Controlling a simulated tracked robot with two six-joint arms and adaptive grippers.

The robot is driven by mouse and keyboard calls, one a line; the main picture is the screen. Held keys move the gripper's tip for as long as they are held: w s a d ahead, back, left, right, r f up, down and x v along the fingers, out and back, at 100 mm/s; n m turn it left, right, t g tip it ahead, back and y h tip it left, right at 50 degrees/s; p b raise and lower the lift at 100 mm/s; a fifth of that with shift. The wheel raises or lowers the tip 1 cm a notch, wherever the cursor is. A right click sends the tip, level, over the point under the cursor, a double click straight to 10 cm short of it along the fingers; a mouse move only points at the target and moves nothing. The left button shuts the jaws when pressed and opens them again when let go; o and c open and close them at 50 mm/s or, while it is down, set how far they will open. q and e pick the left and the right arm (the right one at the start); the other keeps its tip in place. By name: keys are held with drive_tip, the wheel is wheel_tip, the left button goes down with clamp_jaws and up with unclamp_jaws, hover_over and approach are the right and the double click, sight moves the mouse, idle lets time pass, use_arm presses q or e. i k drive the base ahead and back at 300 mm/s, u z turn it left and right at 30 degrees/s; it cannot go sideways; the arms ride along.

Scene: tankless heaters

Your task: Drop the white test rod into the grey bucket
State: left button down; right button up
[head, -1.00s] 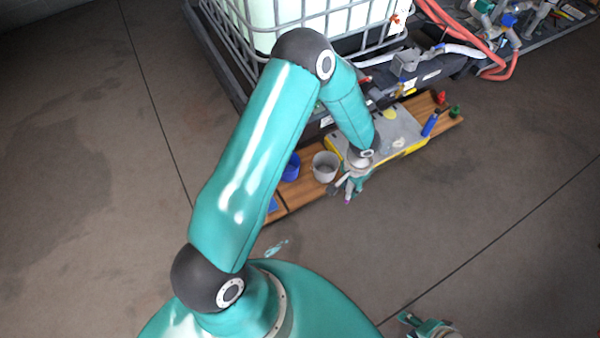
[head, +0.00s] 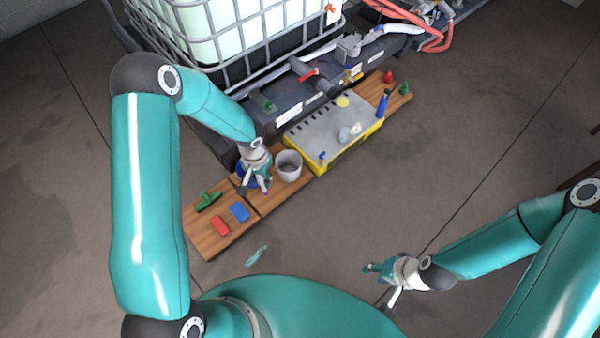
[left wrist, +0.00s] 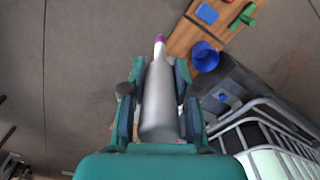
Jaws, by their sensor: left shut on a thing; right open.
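The white test rod (left wrist: 158,100), a pale shaft with a purple tip, is held between the fingers of my left gripper (left wrist: 160,88). In the head view the left gripper (head: 255,184) is just left of the grey bucket (head: 288,168), and only the rod's purple end (head: 266,192) shows clearly. The rod appears outside the bucket, not over its opening. The grey bucket stands upright on the wooden boards; I do not make it out in the left wrist view. My right gripper (head: 382,282) is open and empty over the floor at lower right.
A blue bucket (left wrist: 205,56) stands on the wooden board (head: 208,241), partly hidden behind the left gripper in the head view. Red (head: 220,226), blue (head: 240,212) and green (head: 208,201) items lie to the left. A grey-topped yellow case (head: 330,122) and a caged tank (head: 240,30) are beyond.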

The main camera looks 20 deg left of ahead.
sight(288, 170)
drive_tip(key=k, duration=0.5)
drive_tip(key=u, duration=0.3)
drive_tip(key=i, duration=1.55)
drive_tip(key=z, duration=0.3)
